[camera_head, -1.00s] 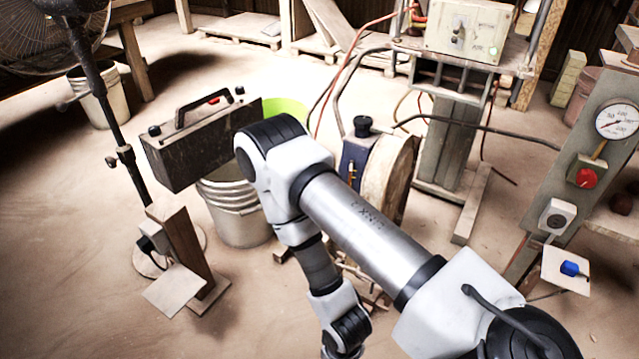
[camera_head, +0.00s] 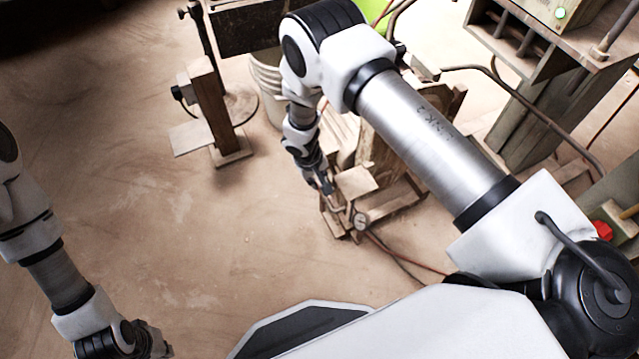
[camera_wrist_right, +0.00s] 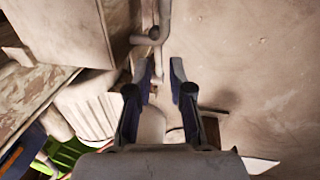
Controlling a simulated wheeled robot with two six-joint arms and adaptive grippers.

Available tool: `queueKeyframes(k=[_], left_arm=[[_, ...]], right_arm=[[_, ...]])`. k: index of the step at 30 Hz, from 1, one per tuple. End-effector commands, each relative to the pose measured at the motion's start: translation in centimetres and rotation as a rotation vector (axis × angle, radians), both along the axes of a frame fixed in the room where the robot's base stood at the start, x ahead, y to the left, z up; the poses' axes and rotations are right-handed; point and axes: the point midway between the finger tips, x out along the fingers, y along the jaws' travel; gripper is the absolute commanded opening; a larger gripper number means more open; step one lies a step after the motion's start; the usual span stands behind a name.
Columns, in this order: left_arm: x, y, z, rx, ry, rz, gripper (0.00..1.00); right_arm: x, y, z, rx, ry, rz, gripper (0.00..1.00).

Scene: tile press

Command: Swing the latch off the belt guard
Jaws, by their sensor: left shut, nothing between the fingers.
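The latch (camera_wrist_right: 154,34) shows in the right wrist view as a thin grey lever with a rounded joint. Its lower end reaches down between the fingertips of my right gripper (camera_wrist_right: 160,70). That gripper is open, and I cannot tell whether a finger touches the lever. A brown box-like panel (camera_wrist_right: 75,30), probably the belt guard, lies left of the latch. In the head view my right gripper (camera_head: 327,187) is small beside the low wooden machine frame (camera_head: 400,195), and the latch cannot be made out clearly. My left gripper (camera_head: 158,348) is shut and empty at the bottom left.
A wooden post on a base (camera_head: 212,110) and a pale bucket (camera_head: 268,85) stand behind. The floor (camera_head: 130,200) between my arms is clear.

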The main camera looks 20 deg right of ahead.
Motion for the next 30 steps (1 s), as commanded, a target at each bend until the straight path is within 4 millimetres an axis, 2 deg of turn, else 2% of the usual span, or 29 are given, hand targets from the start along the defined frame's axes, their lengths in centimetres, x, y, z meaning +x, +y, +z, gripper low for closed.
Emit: queueKeyframes(k=[1, 6, 12, 14, 15, 23, 30], left_arm=[[0.0, 0.0, -0.7, 0.0, -0.001, 0.001, 0.0], [0.1, 0.0, -0.9, 0.0, -0.001, 0.002, 0.0], [0.1, 0.0, -0.8, 0.0, -0.001, 0.002, 0.0], [0.1, 0.0, -0.8, 0.0, -0.001, 0.002, 0.0], [0.1, 0.0, -0.8, 0.0, -0.001, 0.001, 0.0], [0.0, 0.0, -0.7, 0.0, -0.001, 0.001, 0.0], [0.0, 0.0, 0.4, 0.0, -0.001, 0.001, 0.0]], right_arm=[[0.0, -0.1, -1.2, 0.001, -0.001, 0.001, 0.21], [0.1, -0.4, -2.5, 0.001, -0.001, 0.001, 0.21], [0.1, -0.4, -2.4, 0.001, -0.001, 0.001, 0.21], [0.1, -0.4, -2.4, 0.001, -0.001, 0.001, 0.03], [0.0, -0.4, -2.4, 0.001, -0.001, 0.001, 0.0], [0.1, -0.4, -2.3, 0.001, 0.002, 0.001, 0.0], [0.3, -0.5, -1.9, 0.001, 0.051, 0.0, 0.0]])
